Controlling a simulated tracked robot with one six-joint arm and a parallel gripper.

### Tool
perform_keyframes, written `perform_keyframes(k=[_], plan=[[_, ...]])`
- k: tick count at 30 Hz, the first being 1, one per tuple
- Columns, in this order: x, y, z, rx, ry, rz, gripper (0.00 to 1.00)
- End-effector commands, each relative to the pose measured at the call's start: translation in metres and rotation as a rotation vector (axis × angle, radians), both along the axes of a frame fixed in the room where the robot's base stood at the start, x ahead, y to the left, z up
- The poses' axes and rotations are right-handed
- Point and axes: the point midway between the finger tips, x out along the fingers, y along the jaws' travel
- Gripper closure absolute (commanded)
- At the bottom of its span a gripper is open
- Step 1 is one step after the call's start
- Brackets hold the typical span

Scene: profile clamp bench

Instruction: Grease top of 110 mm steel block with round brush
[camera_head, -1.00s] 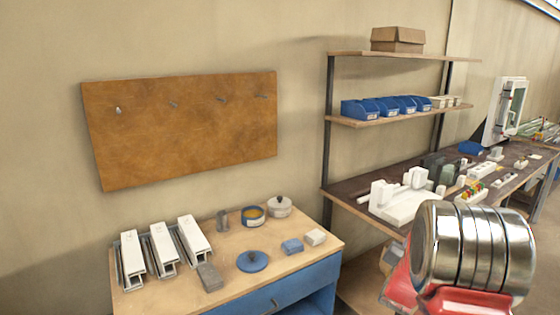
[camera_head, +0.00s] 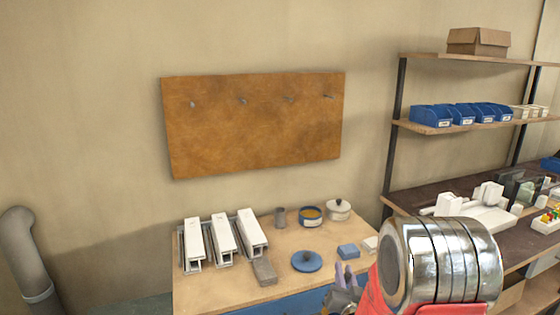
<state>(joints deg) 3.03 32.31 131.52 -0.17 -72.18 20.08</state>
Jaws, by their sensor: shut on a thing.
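My gripper (camera_head: 346,277) shows at the bottom, partly cut off behind my red and metal arm, low at the front of the wooden bench. Its fingers are small and dark. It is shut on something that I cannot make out. No round brush can be made out. A grey block (camera_head: 264,271) lies at the bench's front, right of the white profiles; I cannot tell its length or whether it is the 110 mm steel block. An open blue tin with yellow-orange contents (camera_head: 311,215) stands at the back. A blue lid with a knob (camera_head: 306,262) lies in front of it.
Several white profiles (camera_head: 222,237) sit at the bench's left. A grey cup (camera_head: 280,217), lidded pot (camera_head: 339,209), blue block (camera_head: 348,251) and white block (camera_head: 371,244) are also there. A brown board (camera_head: 255,125) with bare hooks hangs above. Shelves (camera_head: 400,125) stand right; a pipe (camera_head: 25,255) left.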

Motion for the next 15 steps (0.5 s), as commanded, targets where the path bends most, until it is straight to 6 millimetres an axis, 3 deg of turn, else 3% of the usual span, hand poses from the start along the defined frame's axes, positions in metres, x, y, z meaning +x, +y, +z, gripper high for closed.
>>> perform_keyframes(k=[1, 5, 15], plan=[[0.001, 0.013, 0.001, 0.0, -0.001, 0.02, 1.0], [0.001, 0.031, 0.001, -0.001, 0.0, 0.047, 1.0], [0.001, 0.034, 0.001, -0.001, -0.001, 0.052, 1.0]])
